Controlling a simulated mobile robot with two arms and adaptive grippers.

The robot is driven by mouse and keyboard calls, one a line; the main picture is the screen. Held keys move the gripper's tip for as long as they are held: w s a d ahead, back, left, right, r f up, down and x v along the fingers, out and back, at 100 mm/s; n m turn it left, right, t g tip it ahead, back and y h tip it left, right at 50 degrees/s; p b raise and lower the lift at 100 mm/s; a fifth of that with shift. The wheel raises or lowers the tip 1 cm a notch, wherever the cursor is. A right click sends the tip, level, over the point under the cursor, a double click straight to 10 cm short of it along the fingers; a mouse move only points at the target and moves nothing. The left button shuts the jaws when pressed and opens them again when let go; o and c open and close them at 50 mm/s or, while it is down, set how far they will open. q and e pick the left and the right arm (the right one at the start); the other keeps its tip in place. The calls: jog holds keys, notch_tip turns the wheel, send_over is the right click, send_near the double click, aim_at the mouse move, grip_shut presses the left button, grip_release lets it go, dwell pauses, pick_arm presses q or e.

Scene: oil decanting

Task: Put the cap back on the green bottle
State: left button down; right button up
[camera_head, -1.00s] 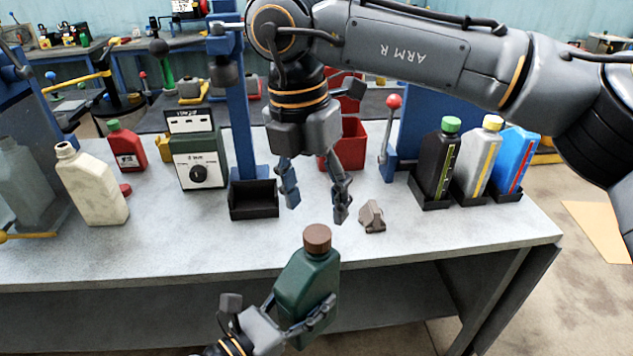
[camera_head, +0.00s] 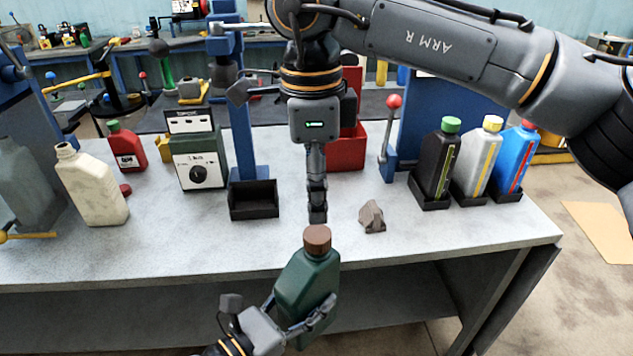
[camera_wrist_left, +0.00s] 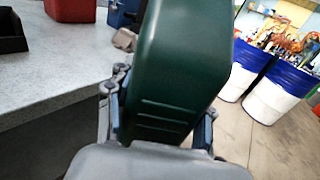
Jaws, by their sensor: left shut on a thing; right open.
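The green bottle (camera_head: 306,283) is held in front of the table's front edge, tilted a little. Its brown cap (camera_head: 317,239) sits on its neck; I cannot tell how tightly. My left gripper (camera_head: 298,318) is shut on the bottle's lower body. The left wrist view shows the bottle (camera_wrist_left: 180,75) between the fingers, its top out of frame. My right gripper (camera_head: 317,212) is above the cap, pointing down, seen edge-on with one finger hiding the other. It is open and holds nothing that I can see.
A grey-brown lump (camera_head: 372,217) lies on the table (camera_head: 220,245), right of my right gripper. A black tray (camera_head: 254,200) stands to the left. A cream bottle (camera_head: 92,185) is at far left. Black, grey and blue bottles stand in holders (camera_head: 432,203) at right.

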aim_at(317, 233)
jog(key=n, duration=0.5)
jog(key=shift+r, duration=0.2)
jog(key=shift+d+f, duration=0.1)
jog(key=shift+f, duration=3.95)
jog(key=c, duration=1.2)
jog(key=m, duration=0.5)
jog(key=shift+m, duration=0.4)
jog(key=shift+c, duration=0.2)
jog(key=m, duration=0.5)
jog(key=o, duration=1.3)
